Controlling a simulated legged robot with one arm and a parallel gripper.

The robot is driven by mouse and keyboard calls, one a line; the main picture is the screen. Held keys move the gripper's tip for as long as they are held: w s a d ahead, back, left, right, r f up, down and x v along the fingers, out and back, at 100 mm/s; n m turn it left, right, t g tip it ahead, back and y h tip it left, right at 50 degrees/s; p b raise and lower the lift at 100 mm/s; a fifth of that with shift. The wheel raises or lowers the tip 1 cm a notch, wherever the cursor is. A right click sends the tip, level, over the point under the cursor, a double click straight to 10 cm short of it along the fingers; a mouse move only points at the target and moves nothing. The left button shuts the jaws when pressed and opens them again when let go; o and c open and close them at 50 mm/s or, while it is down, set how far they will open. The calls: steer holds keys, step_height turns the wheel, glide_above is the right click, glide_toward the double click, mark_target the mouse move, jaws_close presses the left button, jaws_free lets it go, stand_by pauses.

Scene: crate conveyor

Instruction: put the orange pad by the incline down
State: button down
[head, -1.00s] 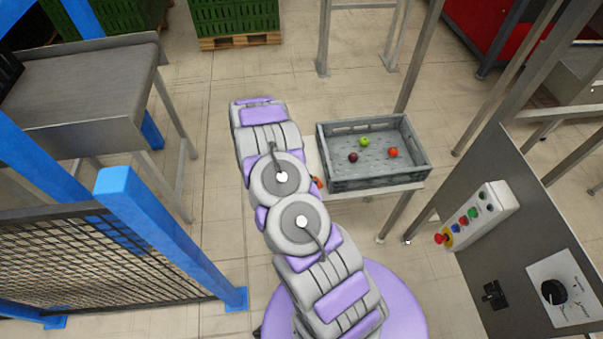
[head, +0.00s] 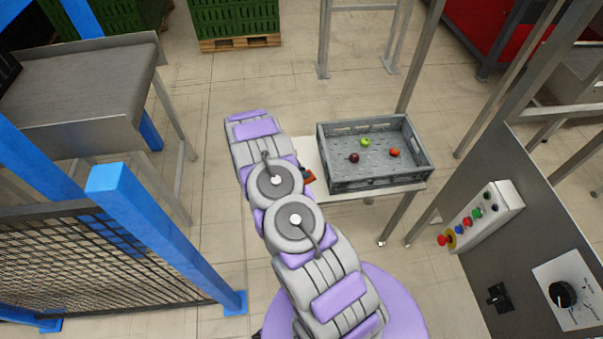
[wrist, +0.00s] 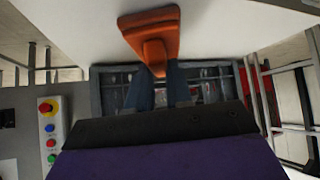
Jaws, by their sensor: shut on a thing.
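The orange pad (wrist: 150,25) shows at the top middle of the wrist view, with a narrow stem toward my gripper (wrist: 157,73). The two dark blue-grey fingers are shut on this stem. The pad lies against or just over a white surface (wrist: 225,35); I cannot tell whether it touches. In the head view a small bit of the orange pad (head: 308,177) shows at the right edge of my arm, over the white stand. My arm hides the rest of it and the gripper there.
A control panel (head: 475,222) is at the right. A sloped grey chute (head: 85,85) and a blue-posted mesh fence (head: 90,255) are at the left.

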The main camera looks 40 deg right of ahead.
steer(key=c, duration=1)
jaws_free()
steer(key=shift+c, duration=0.2)
steer(key=p+v, duration=0.2)
steer(key=v, duration=1)
